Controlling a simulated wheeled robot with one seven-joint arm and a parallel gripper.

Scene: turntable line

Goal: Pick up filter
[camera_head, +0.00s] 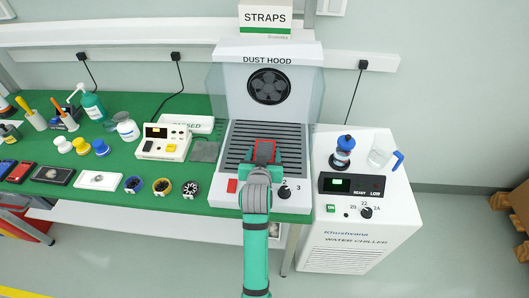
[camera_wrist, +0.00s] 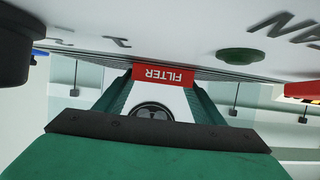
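The filter (camera_wrist: 163,74) shows in the wrist view as a red block lettered FILTER, upside down in that picture. It lies beyond my fingertips and close to them. In the head view the red filter (camera_head: 265,145) is on the slatted bed of the dust hood, partly covered by my gripper (camera_head: 264,158). In the wrist view my gripper (camera_wrist: 160,88) has its two fingers spread apart, with a clear gap between them. Whether the fingertips touch the filter is hard to tell.
The dust hood (camera_head: 225,75) has a fan at its back and a red button and knob at its front. A water chiller (camera_head: 345,240) stands to the right with a blue-topped bottle (camera_head: 342,155) and a beaker on it. The green bench at left holds several items.

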